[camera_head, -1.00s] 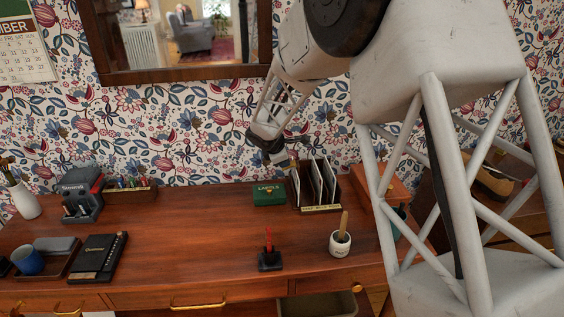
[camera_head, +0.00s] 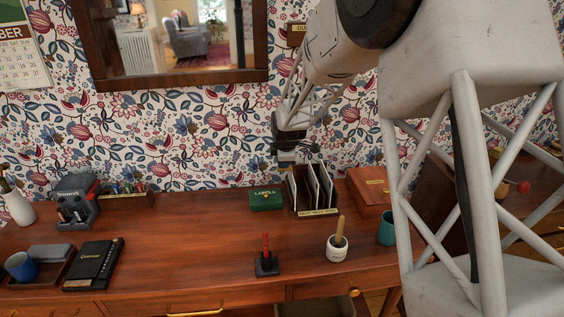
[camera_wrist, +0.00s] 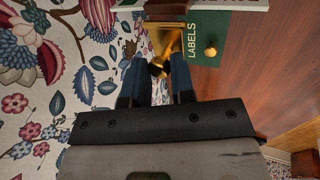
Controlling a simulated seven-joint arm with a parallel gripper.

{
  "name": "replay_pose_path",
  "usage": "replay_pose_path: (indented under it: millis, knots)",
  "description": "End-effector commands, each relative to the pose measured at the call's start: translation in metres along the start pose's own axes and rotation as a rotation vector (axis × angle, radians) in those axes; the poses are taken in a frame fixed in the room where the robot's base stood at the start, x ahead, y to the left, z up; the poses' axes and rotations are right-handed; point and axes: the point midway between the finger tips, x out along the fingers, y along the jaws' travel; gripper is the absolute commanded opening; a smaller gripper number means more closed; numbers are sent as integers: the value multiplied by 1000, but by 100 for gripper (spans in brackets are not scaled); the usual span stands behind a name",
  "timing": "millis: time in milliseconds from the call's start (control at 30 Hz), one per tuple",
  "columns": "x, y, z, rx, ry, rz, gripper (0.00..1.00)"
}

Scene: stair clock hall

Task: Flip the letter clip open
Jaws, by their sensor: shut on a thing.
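A brass clip (camera_wrist: 168,36), which looks like the letter clip, shows in the wrist view between my gripper's blue fingers. My gripper (camera_wrist: 158,72) is shut on a brass part of it; a dark round end sits between the fingers. The fingers hide part of the clip, and I cannot tell how far it is open. In the head view my gripper (camera_head: 297,156) is at the wall, just above and behind the letter rack (camera_head: 316,212), which holds several upright pale cards. The clip cannot be made out there.
A green labels box (camera_head: 266,200) sits left of the rack and also shows in the wrist view (camera_wrist: 208,30). A wooden box (camera_head: 370,190) stands to the right. A white pot (camera_head: 337,252) and a red-handled stamp (camera_head: 266,262) stand in front. The desk's middle is clear.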

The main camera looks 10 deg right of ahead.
Motion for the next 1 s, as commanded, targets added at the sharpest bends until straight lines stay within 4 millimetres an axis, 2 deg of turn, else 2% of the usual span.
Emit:
replay_pose_path:
  millis: [1000]
  knots:
    - [-8, 4, 19, 153, 362, 2, 0]
